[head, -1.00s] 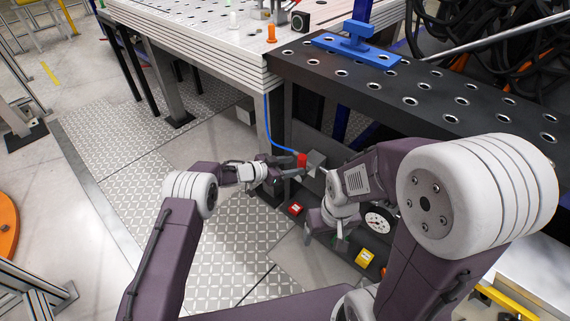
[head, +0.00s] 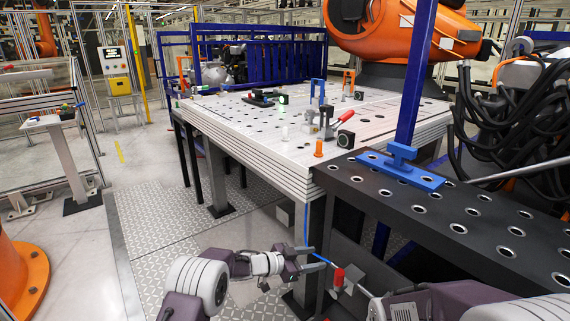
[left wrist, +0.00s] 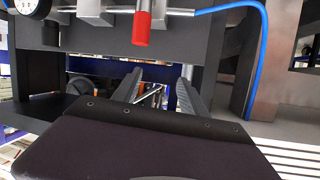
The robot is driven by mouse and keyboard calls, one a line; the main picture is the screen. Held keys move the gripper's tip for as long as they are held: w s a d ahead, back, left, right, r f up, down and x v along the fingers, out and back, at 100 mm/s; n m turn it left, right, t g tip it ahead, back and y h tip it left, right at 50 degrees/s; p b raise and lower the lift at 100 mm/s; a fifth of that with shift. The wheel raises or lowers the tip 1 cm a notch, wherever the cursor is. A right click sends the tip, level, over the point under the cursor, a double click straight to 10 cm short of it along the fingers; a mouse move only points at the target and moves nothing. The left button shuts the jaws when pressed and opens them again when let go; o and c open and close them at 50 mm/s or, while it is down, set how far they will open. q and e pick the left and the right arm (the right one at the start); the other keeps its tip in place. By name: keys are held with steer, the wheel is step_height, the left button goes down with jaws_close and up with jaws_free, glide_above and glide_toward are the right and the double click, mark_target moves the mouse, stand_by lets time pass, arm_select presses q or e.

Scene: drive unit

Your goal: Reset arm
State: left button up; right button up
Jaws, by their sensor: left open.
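My left gripper (head: 315,262) reaches in from the left at the bottom of the head view, with its jaws open and empty. It is beside a red cylinder (head: 338,278) with a blue hose (head: 318,256) and does not hold it. In the left wrist view my left gripper's two fingers (left wrist: 158,90) stand apart, with the red cylinder (left wrist: 142,28) ahead above them and the blue hose (left wrist: 258,60) at the right. My right arm (head: 440,300) shows at the bottom right, but its gripper jaws cannot be made out.
A white perforated table (head: 240,120) with clamps stands ahead, and a black perforated bench (head: 440,210) with a blue bracket (head: 400,160) is at the right. An orange robot base (head: 22,275) is at the left. A round gauge (left wrist: 28,6) shows at top left in the left wrist view.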

arm_select(q)
steer(key=w+a+r+n+t+y, duration=0.1)
steer(key=a+r+n+t+y, duration=0.5)
steer(key=a+r, duration=1)
steer(key=s+a+f+n+g+y, duration=0.2)
steer(key=s+a+f+n+y, duration=0.15)
steer(key=s+a, duration=0.3)
steer(key=s+a+f+n+g+y, duration=0.2)
steer(key=s+a+f+n+y, duration=0.15)
steer(key=s+a+f, duration=0.35)
steer(key=s+f+n+g, duration=0.1)
steer(key=s+f+g, duration=0.2)
steer(key=s, duration=0.6)
steer(key=s+f+n+g, duration=0.1)
steer(key=s+f+g, duration=0.25)
steer(key=s, duration=0.55)
step_height(320, 180, up, 18)
steer(key=s+d+p, duration=0.1)
steer(key=p, duration=1.6)
steer(key=shift+s+f+m+g+p, duration=0.25)
steer(key=shift+s+m+g+p, duration=0.05)
steer(key=shift+s+g+p, duration=0.1)
